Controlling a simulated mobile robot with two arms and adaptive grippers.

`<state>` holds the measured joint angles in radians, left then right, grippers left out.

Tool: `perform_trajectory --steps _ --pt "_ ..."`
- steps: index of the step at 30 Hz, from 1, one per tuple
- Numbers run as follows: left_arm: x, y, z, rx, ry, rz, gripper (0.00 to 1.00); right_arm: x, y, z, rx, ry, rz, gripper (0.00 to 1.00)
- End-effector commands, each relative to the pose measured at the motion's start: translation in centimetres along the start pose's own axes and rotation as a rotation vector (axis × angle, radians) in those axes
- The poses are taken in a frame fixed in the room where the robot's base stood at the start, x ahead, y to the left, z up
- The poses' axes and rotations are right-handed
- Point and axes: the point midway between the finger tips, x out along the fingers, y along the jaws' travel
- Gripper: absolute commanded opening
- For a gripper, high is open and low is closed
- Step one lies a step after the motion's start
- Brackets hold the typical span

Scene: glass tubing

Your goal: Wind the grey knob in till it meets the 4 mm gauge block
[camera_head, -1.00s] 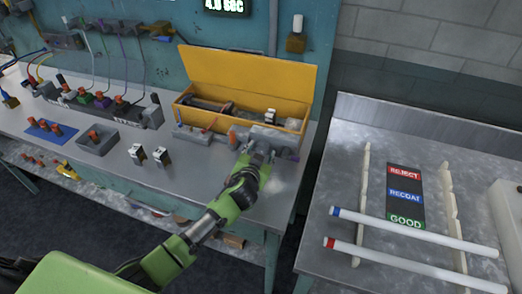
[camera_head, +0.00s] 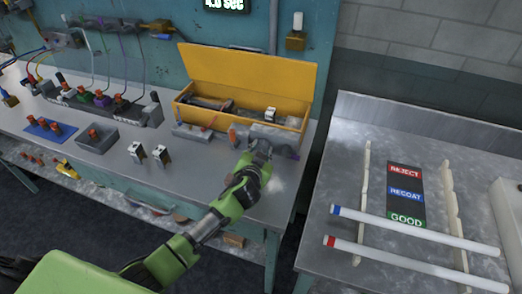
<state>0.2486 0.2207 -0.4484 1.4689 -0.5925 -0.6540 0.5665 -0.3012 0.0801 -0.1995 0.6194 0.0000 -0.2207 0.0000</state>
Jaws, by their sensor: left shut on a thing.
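My left arm reaches up from the bottom left, and its gripper (camera_head: 262,147) is at the front of the grey fixture (camera_head: 280,133) before the open yellow box. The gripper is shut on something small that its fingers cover. I take this to be the grey knob, but I cannot make it out. My right gripper is not in view.
The yellow box (camera_head: 245,74) has its lid up and holds loose tools. Two small black-and-white blocks (camera_head: 137,152) stand left on the bench. A grey tray (camera_head: 97,138) is farther left. The right table holds white rods (camera_head: 410,230) on two rails.

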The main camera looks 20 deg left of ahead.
Motion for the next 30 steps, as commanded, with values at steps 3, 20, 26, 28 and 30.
perform_trajectory --steps 3,20,26,28,30 --pt "0.1 0.2 0.2 0.065 0.001 -0.028 0.07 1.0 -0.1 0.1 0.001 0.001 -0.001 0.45" --pt "0.2 0.5 0.5 0.530 0.001 -0.221 0.07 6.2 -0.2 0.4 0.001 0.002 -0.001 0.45" --pt "0.2 0.5 0.3 0.664 0.002 -0.276 0.07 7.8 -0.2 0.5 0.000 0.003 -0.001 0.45" --pt "0.2 0.4 0.3 0.703 0.001 -0.292 0.07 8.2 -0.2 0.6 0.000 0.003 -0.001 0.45" --pt "0.2 0.4 0.3 0.734 0.001 -0.305 0.07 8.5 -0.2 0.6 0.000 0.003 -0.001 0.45"
